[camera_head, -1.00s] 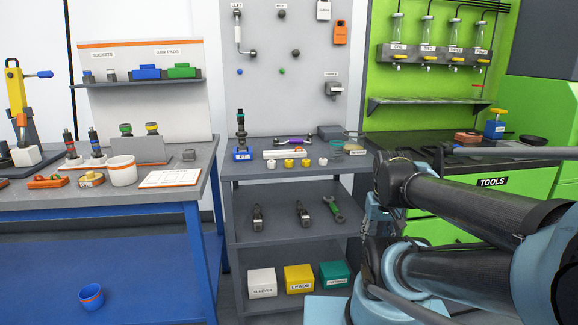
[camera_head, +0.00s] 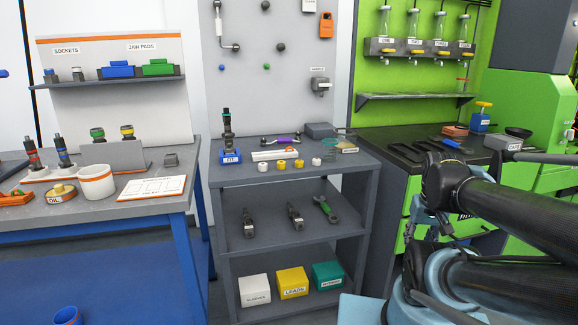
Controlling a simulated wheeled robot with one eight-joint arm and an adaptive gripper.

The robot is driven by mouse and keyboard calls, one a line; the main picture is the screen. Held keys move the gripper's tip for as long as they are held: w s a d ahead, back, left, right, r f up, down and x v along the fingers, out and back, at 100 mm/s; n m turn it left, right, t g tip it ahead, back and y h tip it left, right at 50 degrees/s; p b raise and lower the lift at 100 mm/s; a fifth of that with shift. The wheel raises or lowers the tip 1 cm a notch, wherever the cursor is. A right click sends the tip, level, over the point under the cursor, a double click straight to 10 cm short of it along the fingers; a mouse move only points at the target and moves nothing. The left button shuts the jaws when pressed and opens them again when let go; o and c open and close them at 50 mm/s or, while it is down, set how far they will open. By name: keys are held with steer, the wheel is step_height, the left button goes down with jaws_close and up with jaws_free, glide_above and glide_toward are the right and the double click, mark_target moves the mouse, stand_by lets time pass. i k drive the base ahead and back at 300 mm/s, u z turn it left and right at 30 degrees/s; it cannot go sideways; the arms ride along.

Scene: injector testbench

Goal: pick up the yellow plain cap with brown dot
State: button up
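Two small yellow caps, one left (camera_head: 282,164) and one right (camera_head: 299,163), stand on the top of the grey shelf cart (camera_head: 300,178), between two white caps, left (camera_head: 263,166) and right (camera_head: 316,161). The caps are too small to make out a brown dot on either yellow one. My arm is folded at the right of the picture, well to the right of the caps. My gripper cannot be made out at its end, and nothing of mine touches the caps.
Behind the caps are a white block (camera_head: 274,155) and a purple-handled tool (camera_head: 286,141). A blue-based injector stand (camera_head: 229,153) is to their left, a dark box (camera_head: 320,130) behind right. The cart top's front strip is clear. A blue-legged bench (camera_head: 110,217) stands left.

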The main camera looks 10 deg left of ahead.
mark_target(281, 164)
steer(key=k, duration=1.35)
steer(key=u, duration=0.4)
steer(key=i, duration=1)
